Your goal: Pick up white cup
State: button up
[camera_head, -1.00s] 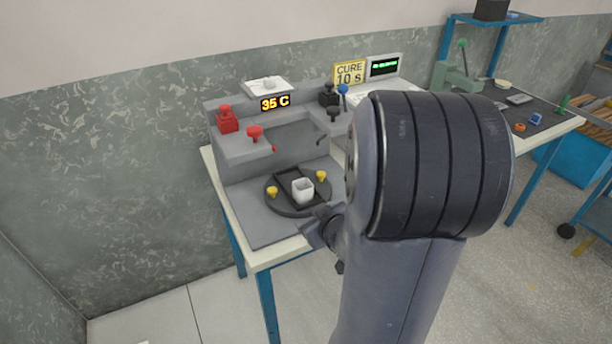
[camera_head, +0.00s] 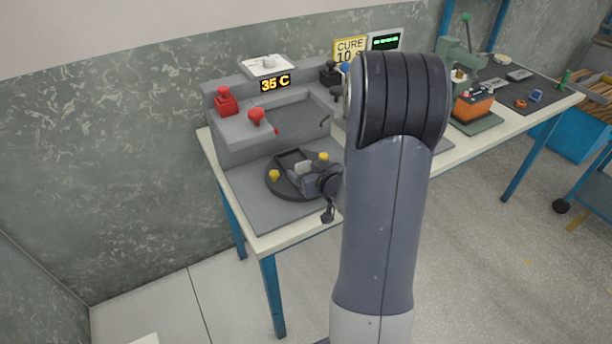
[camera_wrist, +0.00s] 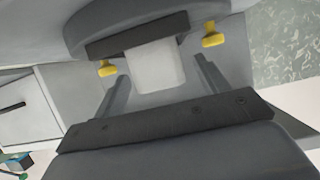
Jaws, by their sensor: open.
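The white cup (camera_head: 303,170) stands on the dark tray of the round black turntable (camera_head: 282,190), between two yellow knobs. In the wrist view the white cup (camera_wrist: 156,68) lies ahead, between the lines of my two fingers. My gripper (camera_wrist: 158,88) is open, one finger to each side of the cup. I cannot tell whether either finger touches it. In the head view my gripper (camera_head: 318,180) is at the right side of the cup and hides part of it.
Yellow knobs (camera_head: 274,175) stand close on both sides of the cup. A grey machine with red knobs (camera_head: 256,117) and a "35 C" display (camera_head: 275,83) rises behind. The grey plate at the table's front left (camera_head: 262,218) is clear. An orange block (camera_head: 473,106) stands further right.

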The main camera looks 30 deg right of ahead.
aim_at(302, 167)
jog(key=shift+x, duration=1.55)
jog(key=c, duration=1.1)
jog(key=shift+r, duration=0.15)
